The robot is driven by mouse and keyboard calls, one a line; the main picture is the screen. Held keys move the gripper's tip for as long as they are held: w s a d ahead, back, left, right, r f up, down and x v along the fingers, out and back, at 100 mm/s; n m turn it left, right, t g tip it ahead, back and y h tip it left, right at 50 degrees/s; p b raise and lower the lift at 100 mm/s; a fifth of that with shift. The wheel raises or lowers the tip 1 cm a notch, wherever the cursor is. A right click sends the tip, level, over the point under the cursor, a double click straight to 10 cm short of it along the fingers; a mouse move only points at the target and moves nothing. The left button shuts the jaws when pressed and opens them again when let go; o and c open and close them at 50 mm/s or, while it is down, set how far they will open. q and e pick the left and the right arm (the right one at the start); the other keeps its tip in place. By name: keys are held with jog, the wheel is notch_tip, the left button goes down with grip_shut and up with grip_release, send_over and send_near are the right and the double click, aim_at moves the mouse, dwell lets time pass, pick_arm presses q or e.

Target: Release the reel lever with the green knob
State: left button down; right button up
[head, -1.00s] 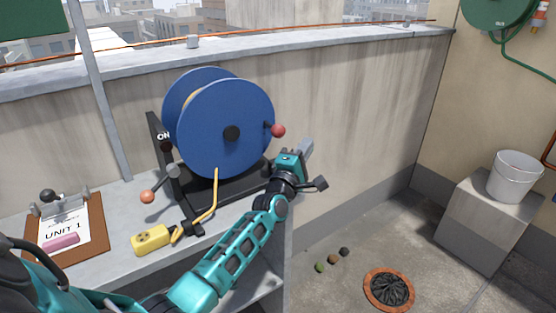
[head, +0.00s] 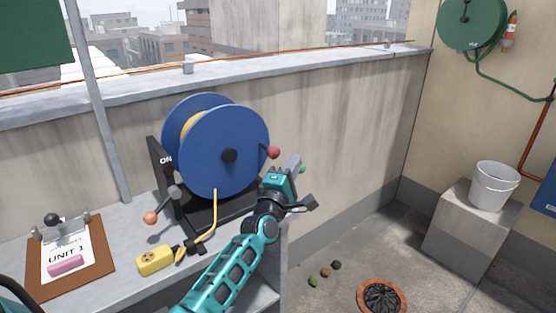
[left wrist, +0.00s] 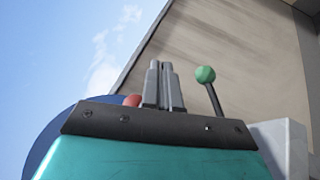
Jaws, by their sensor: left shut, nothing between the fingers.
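The blue cable reel (head: 225,150) stands on a black base on the grey ledge. The green knob (head: 302,169) shows as a small patch just right of my left gripper (head: 296,162), at the reel's right side. In the left wrist view, the green knob (left wrist: 205,74) tops a thin dark lever, right of the fingers and apart from them. My left gripper (left wrist: 161,66) is shut and empty, its fingers together. In the head view, my gripper and wrist hide the lever's lower part. My right gripper is in neither view.
A red knob (head: 273,153) sits on the reel's right side, close to my left fingers. An orange-knobbed lever (head: 151,217), yellow socket (head: 155,260) and clipboard (head: 100,268) are left. A wall (head: 340,130) stands behind. A bucket (head: 494,186) is right.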

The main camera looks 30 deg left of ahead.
pick_arm(q)
jog(key=s+d+r+p, duration=0.1)
jog(key=s+r+p, duration=0.1)
jog(key=s+r, duration=0.2)
jog(key=shift+s+d+r, duration=0.15)
jog(key=shift+s+d, duration=0.05)
jog(key=shift+s, duration=1.05)
